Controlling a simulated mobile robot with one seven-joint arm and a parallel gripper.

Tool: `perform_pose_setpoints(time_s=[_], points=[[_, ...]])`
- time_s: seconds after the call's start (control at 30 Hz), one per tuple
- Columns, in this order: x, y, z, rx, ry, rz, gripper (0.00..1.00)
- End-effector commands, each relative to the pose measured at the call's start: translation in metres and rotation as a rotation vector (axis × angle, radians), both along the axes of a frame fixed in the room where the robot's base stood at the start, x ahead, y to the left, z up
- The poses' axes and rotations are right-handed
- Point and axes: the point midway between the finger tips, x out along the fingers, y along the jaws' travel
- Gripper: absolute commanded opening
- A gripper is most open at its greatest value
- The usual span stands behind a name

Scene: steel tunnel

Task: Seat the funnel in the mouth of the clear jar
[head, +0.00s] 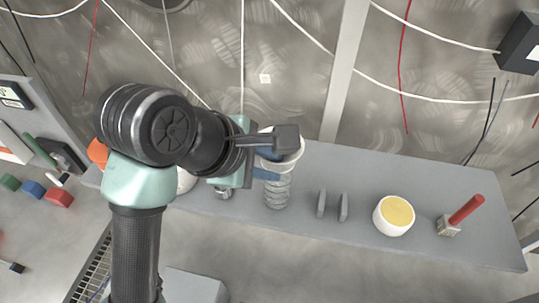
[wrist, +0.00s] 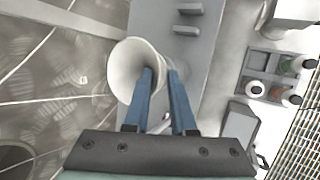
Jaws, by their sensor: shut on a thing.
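My gripper (head: 268,165) has blue fingers and is shut on the white funnel (head: 292,160). In the wrist view, the funnel's wide mouth (wrist: 124,70) faces the camera, with the gripper's fingers (wrist: 164,78) at its right side. The clear jar (head: 277,193), with ribbed walls, stands on the grey shelf directly below the funnel in the head view. The funnel and fingers cover the jar's mouth, and the spout is hidden. I cannot tell whether the spout is inside the jar or above it. I cannot make out the jar in the wrist view.
The grey shelf (head: 360,245) also holds two upright grey plates (head: 331,205), a white bowl with yellow contents (head: 393,216) and a red-handled tool (head: 460,215), all right of the jar. A small metal item (head: 222,192) stands left. A wall with cables rises behind.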

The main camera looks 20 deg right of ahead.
Motion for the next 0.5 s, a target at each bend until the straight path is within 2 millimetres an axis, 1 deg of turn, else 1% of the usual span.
perform_pose_setpoints(time_s=[0.03,0.1,0.5], points=[[0.0,0.0,-0.005,0.0,-0.001,0.001,0.0],[0.0,0.0,-0.009,0.001,-0.001,0.0,0.0],[0.0,0.0,-0.026,0.001,0.0,0.001,0.0]])
